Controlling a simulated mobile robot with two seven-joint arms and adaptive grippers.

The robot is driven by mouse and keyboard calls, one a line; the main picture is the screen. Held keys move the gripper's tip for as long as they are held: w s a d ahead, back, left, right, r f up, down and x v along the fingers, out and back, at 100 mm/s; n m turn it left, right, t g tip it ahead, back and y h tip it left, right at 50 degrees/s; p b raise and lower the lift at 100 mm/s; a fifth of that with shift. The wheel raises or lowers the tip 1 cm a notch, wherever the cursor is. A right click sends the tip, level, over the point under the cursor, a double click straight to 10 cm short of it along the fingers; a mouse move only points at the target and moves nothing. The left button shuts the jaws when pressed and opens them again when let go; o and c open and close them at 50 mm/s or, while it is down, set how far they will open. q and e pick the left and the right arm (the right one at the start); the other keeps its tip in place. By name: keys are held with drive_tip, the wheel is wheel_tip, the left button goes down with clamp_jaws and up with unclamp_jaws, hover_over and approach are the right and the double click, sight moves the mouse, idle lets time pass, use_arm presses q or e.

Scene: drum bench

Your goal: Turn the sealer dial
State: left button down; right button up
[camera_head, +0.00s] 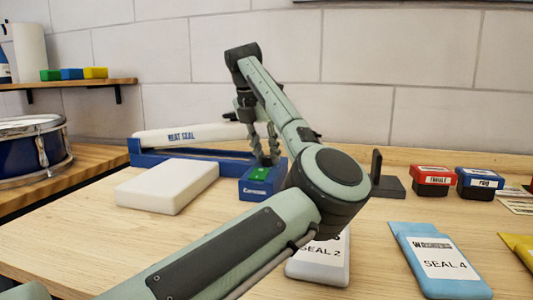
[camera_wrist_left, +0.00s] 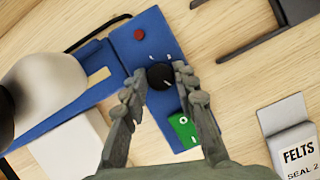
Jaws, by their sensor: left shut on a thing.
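The sealer has a long white arm (camera_head: 190,134) marked HEAT SEAL and a blue control box (camera_head: 256,190) at its right end. The box carries a black dial (camera_wrist_left: 160,77), a red button (camera_wrist_left: 139,34) and a green panel (camera_wrist_left: 183,131) in the left wrist view. My left gripper (camera_head: 266,161) points down over the box. In the wrist view its fingers (camera_wrist_left: 164,80) stand on either side of the dial and are shut on it. My right gripper is not in view.
A white block (camera_head: 168,187) lies in front of the sealer. A white pouch (camera_head: 322,266) marked SEAL 2 lies partly behind my arm. A blue pouch (camera_head: 438,262), a red box (camera_head: 431,182) and a blue box (camera_head: 480,184) are at right. A dark stand (camera_head: 386,187) is right of my elbow.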

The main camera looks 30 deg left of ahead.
use_arm(q)
drive_tip(key=c, duration=1.2)
unclamp_jaws()
drive_tip(key=shift+r, duration=0.1)
drive_tip(key=v, duration=1.2)
drive_tip(key=shift+s, duration=0.1)
